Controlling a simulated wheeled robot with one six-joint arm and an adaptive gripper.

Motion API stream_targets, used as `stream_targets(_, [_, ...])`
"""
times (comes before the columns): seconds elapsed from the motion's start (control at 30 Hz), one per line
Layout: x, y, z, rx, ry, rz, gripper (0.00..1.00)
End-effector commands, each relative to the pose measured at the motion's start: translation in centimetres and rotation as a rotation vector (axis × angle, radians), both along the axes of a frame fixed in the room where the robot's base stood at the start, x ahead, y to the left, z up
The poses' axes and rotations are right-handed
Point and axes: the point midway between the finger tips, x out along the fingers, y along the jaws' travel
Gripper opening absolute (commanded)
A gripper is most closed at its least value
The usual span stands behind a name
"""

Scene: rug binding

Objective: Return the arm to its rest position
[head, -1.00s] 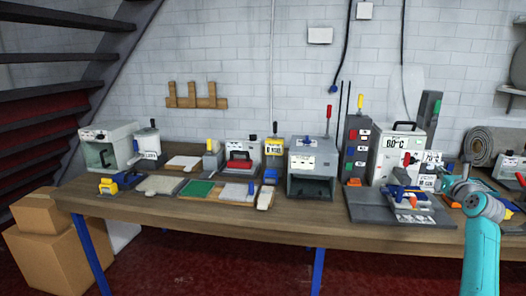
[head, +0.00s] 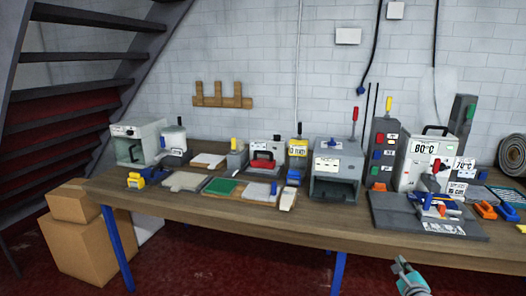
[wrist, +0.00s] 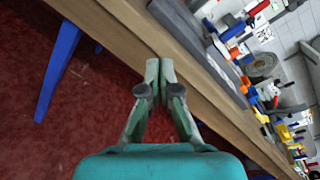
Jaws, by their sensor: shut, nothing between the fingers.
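My gripper (wrist: 158,75) shows in the wrist view, its two grey fingers shut together with nothing between them. It is apart from the wooden workbench (wrist: 110,28), by its front edge, with red floor below and to the left. In the head view, a teal and grey end part of my arm shows at the bottom, right of centre, in front of the workbench (head: 250,222). The rest of the arm is out of the picture there.
A grey press plate with a blue and red tool (head: 435,208) stands near the bench's front right. Other machines line the bench, including a grey box press (head: 338,160). Cardboard boxes (head: 85,250) stand at the left. The floor in front is clear.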

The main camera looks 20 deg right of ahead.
Motion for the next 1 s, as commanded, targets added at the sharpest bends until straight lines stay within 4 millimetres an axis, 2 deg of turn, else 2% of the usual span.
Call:
stream_targets(0.03, [-0.8, 2.3, -1.8, -0.043, 0.034, 0.016, 0.00])
stream_targets(0.2, [-3.8, 8.8, -6.2, -0.222, 0.147, 0.068, 0.00])
stream_targets(0.37, [-7.3, 14.6, -9.4, -0.399, 0.248, 0.123, 0.00])
stream_targets(0.5, [-10.9, 19.3, -11.4, -0.559, 0.331, 0.178, 0.00])
stream_targets(0.77, [-18.5, 27.1, -13.5, -0.870, 0.466, 0.285, 0.00])
stream_targets(1.0, [-25.9, 32.7, -13.2, -1.175, 0.565, 0.390, 0.00])
